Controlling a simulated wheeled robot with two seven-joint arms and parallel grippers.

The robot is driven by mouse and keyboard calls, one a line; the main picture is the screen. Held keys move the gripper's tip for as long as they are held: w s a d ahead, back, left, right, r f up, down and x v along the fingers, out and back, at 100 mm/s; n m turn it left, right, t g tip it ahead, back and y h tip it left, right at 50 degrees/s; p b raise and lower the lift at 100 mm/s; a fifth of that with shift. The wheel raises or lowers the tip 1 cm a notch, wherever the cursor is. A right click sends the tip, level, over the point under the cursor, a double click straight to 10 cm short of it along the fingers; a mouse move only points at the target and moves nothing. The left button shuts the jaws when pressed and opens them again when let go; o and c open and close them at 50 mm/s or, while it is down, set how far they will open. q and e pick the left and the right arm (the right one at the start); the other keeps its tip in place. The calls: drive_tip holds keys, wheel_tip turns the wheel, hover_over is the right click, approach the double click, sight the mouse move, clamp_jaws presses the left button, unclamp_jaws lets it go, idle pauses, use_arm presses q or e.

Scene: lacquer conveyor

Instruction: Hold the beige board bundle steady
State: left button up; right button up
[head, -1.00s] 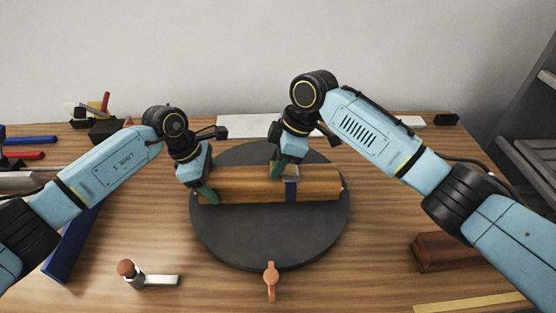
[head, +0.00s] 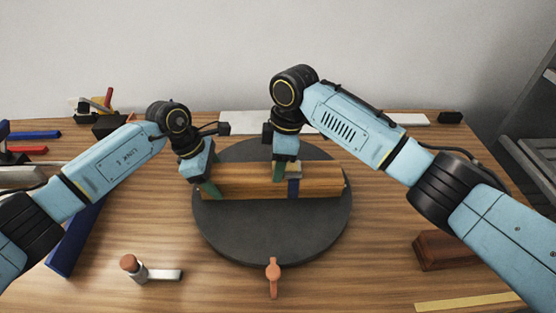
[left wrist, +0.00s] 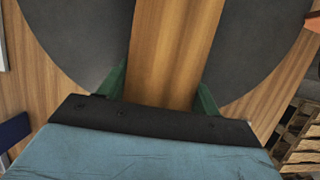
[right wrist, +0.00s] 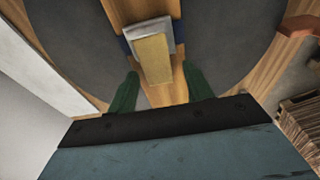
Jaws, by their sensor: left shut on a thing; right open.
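The beige board bundle (head: 240,182) lies across the round dark turntable (head: 270,240). A dark blue band with a metal clasp (head: 293,175) goes around it right of its middle; the clasp also shows in the right wrist view (right wrist: 166,28). My left gripper (head: 213,190) is shut on the bundle near its left end; in the left wrist view its green fingers (left wrist: 160,90) stand on both sides of the wood. My right gripper (head: 279,172) is open over the bundle just left of the clasp.
An orange handle (head: 273,278) sticks out at the turntable's front. A small tool with a brown knob (head: 150,270) lies front left, a dark blue bar (head: 75,238) at left. A brown block (head: 445,249) and a yellow strip (head: 468,301) lie at right.

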wheel_tip(320, 180, up, 12)
drive_tip(key=d, duration=0.2)
drive_tip(key=shift+f, duration=0.1)
idle(0.3)
use_arm(q)
drive_tip(key=o, duration=1)
drive_tip(key=shift+c, duration=0.2)
use_arm(e)
drive_tip(key=shift+a, duration=0.1)
use_arm(q)
drive_tip(key=shift+r, duration=0.1)
